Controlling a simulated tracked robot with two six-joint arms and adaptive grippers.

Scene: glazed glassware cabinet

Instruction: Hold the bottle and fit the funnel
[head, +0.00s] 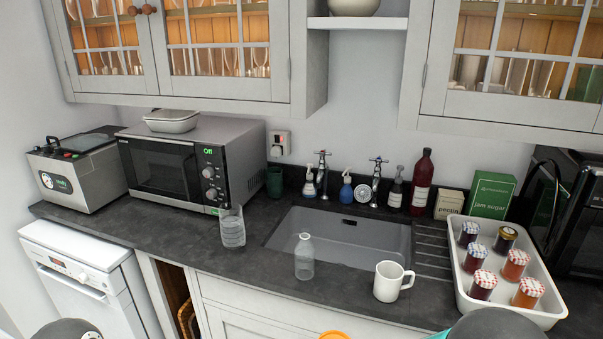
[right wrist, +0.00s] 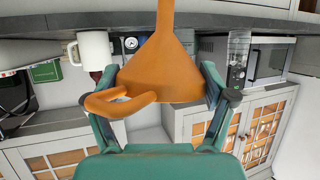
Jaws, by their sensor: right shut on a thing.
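A clear glass bottle (head: 304,258) stands upright on the dark worktop near its front edge, in front of the sink; its mouth is uncovered. The orange funnel (right wrist: 168,68) fills the middle of the right wrist view, its narrow spout toward the top of that picture and its loop handle toward me. My right gripper (right wrist: 160,84) is shut on the funnel, one green finger on each side of the cone. In the head view only a sliver of the funnel (head: 334,335) shows at the bottom edge, apart from the bottle. My left gripper is out of view.
The sink (head: 345,238) lies behind. A white tray (head: 556,312) of jam jars is at right, a microwave (head: 190,163) at left.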

